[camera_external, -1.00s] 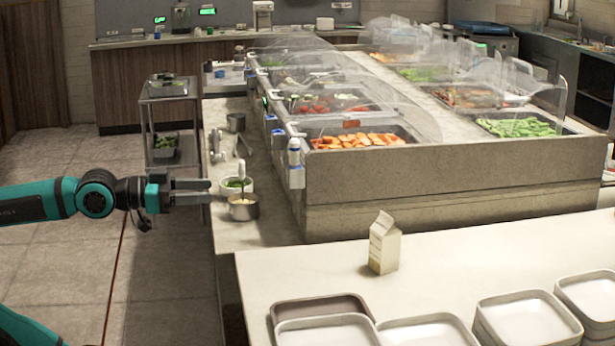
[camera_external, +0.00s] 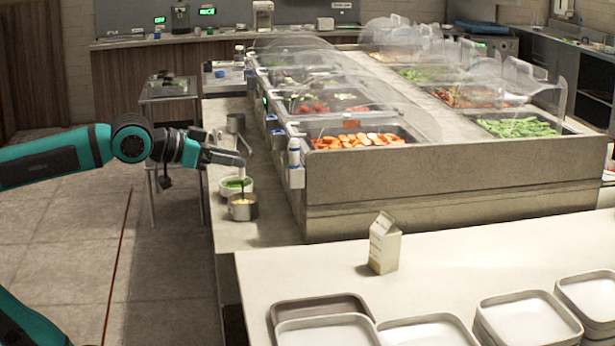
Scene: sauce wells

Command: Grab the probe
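My gripper (camera_external: 237,159) reaches in from the left over the narrow counter, its fingertips just above a white bowl of green sauce (camera_external: 236,188). A slim upright handle (camera_external: 242,183) stands in or just behind this bowl, directly under the fingertips; it may be the probe, but it is too small to be sure. Its upper part is hidden by or merges with my fingers. I cannot tell whether the fingers touch it or how far apart they are. A metal cup with pale contents (camera_external: 242,207) stands in front of the bowl.
Another metal cup (camera_external: 236,123) with a thin handle beside it stands farther back. The salad bar wall (camera_external: 400,190) rises close to the right, with a white and blue bottle (camera_external: 294,152) at its corner. A carton (camera_external: 384,244) and trays (camera_external: 325,331) are on the front counter.

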